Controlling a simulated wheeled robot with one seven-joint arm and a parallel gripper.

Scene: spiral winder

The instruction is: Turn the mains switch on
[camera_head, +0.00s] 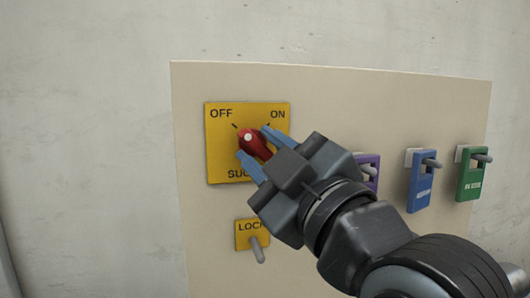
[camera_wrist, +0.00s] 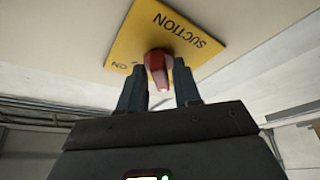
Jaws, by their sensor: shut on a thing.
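A red rotary knob (camera_head: 249,139) sits on a yellow plate (camera_head: 218,150) marked OFF at upper left and ON at upper right. The plate's lower lettering is partly hidden in the head view; the wrist view reads SUCTION on the plate (camera_wrist: 135,50). The knob's end with a pale dot points up and left, toward OFF. My gripper (camera_head: 257,147) is shut on the knob, with one blue finger on each side. The wrist view also shows the red knob (camera_wrist: 157,66) between the fingertips of my gripper (camera_wrist: 158,76).
A small yellow LOCK plate (camera_head: 243,236) with a bare grey peg (camera_head: 258,250) is below. Purple (camera_head: 372,164), blue (camera_head: 420,190) and green (camera_head: 471,182) tags hang on pegs to the right. The beige panel (camera_head: 330,88) is bare above my gripper.

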